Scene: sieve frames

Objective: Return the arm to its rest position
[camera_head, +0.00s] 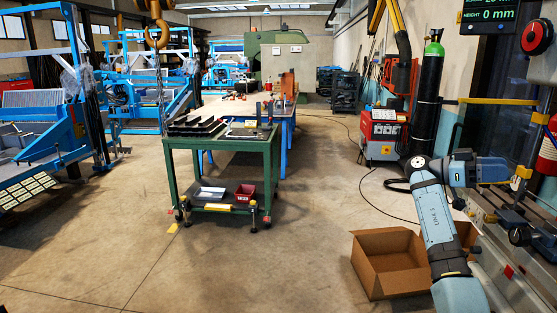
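My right arm rises from the bottom right and bends at its elbow. Its forearm points to the right, toward the wall-side equipment. My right gripper (520,178) is small at the forearm's end, in front of the cluttered machine at the right edge. Its fingers do not show clearly, so I cannot tell whether it is open or shut, or whether it holds anything. My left arm and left gripper are not in view.
An open cardboard box (380,267) stands on the floor just left of my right arm. A green workbench (222,144) stands further left. The floor between is clear.

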